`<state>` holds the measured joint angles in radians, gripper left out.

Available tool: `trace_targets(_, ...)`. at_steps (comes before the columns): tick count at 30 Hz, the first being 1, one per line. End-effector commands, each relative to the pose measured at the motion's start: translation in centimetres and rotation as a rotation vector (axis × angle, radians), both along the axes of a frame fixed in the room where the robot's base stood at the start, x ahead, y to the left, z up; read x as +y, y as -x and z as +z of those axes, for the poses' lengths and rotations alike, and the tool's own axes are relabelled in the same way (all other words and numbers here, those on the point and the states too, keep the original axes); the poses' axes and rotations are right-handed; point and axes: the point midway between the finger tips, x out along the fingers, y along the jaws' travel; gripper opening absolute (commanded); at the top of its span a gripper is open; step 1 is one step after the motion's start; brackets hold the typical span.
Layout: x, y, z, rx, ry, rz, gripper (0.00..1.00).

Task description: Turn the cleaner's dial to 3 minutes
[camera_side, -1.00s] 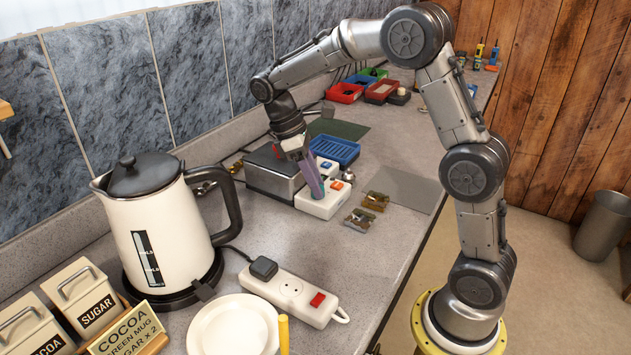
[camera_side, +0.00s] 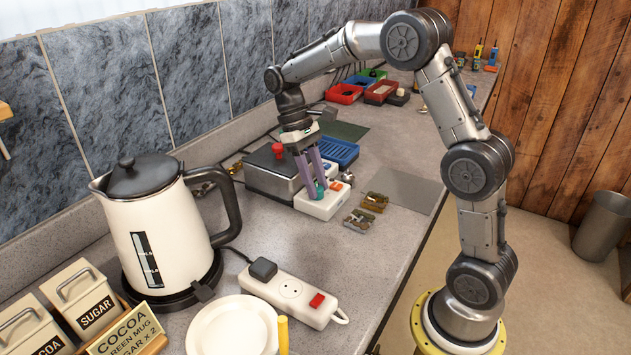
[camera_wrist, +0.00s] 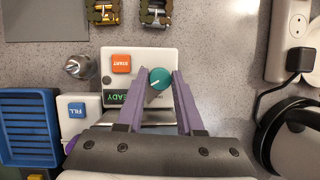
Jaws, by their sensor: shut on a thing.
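The cleaner is a grey metal box (camera_side: 259,178) with a white control panel (camera_side: 316,209) in front, near the middle of the counter in the side view. In the wrist view its panel carries a teal dial (camera_wrist: 160,78), an orange START button (camera_wrist: 121,63) and a dark display (camera_wrist: 118,97) reading "READY", partly covered. A pale line marks the dial; I cannot read a minute setting. My gripper (camera_wrist: 160,74) has its purple fingers on both sides of the dial, shut on it. In the side view, my gripper (camera_side: 316,189) points down at the panel.
A blue FILL button (camera_wrist: 76,110) and a metal knob (camera_wrist: 79,67) are beside the panel. A blue tray (camera_side: 338,152) stands behind. Brass pieces (camera_side: 365,212) lie to the right. A kettle (camera_side: 156,226) and power strip (camera_side: 290,291) are nearer the camera.

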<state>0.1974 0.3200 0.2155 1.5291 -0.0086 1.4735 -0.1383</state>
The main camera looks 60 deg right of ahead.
Motion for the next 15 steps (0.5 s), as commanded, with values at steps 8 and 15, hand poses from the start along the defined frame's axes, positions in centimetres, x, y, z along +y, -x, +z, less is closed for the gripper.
trace_targets(8, 0.02, -0.13, 0.16, -0.007, -0.001, -0.002, 0.0)
trace_targets(15, 0.02, -0.11, 0.12, -0.006, 0.0, -0.002, 0.49)
